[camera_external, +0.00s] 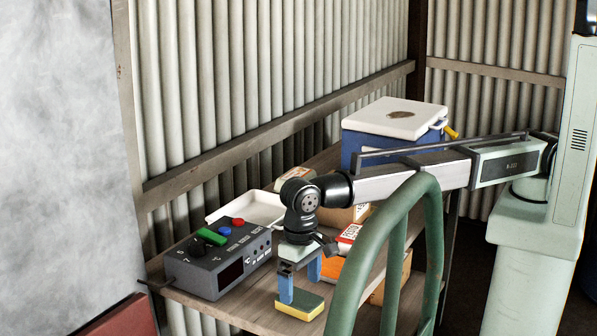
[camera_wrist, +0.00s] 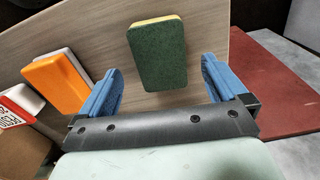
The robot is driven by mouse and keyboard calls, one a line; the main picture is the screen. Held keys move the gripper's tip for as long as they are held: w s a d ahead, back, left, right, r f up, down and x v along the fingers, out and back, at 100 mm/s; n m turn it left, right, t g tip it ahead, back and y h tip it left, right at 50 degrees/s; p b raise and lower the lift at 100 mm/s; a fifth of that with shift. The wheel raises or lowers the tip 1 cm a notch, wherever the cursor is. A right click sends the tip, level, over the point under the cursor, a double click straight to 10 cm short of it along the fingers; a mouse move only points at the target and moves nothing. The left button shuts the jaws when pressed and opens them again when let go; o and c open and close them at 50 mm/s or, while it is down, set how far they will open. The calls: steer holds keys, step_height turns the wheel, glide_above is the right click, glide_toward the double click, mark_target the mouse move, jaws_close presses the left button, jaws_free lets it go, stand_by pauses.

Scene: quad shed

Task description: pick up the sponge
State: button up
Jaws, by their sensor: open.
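The sponge (camera_external: 299,305) is a yellow block with a dark green scouring top, lying flat on the wooden shelf (camera_external: 262,311) near its front end. In the wrist view the green face of the sponge (camera_wrist: 157,54) shows between and beyond my two blue fingers. My gripper (camera_external: 300,283) is open and empty and points down just above the sponge. In the wrist view my gripper (camera_wrist: 160,85) has its fingers spread wider than the sponge. I cannot tell the exact height gap between fingertips and sponge.
A grey control box (camera_external: 217,262) with coloured buttons stands left of my gripper. An orange and white block (camera_wrist: 57,82) and a red-white box (camera_external: 349,234) lie to the right on the shelf. A white tray (camera_external: 258,205) and blue cooler (camera_external: 396,120) stand behind. A green rail (camera_external: 358,265) rises in front.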

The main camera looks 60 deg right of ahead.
mark_target(300, 304)
steer(key=shift+w+f, duration=0.1)
steer(key=shift+f, duration=1.8)
steer(key=c, duration=1.1)
steer(key=shift+r, duration=0.15)
